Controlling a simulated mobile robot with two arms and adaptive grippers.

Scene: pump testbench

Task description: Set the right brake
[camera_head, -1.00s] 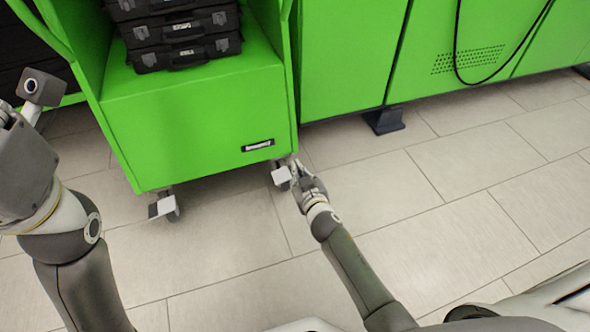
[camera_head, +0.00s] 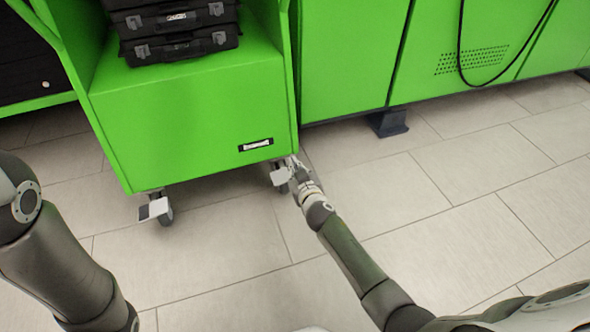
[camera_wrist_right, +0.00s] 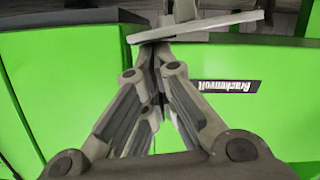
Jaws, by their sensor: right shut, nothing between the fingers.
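The right brake is a light grey pedal (camera_head: 280,178) on the caster under the front right corner of the green cart (camera_head: 190,130). In the right wrist view the pedal (camera_wrist_right: 205,25) is a flat plate across the top, just past the fingertips. My right gripper (camera_head: 296,168) is shut and empty, close beside the pedal at its right. Its fingers (camera_wrist_right: 155,58) meet just below the plate in the wrist view; I cannot tell whether they touch it. My left arm (camera_head: 60,265) enters at the left; its gripper is out of view.
The left caster's light grey pedal (camera_head: 153,209) shows under the cart's front left corner. Black cases (camera_head: 180,48) stand on the cart. Green cabinets (camera_head: 350,60) with a dark foot (camera_head: 388,122) are to the right. The tiled floor (camera_head: 440,180) in front is clear.

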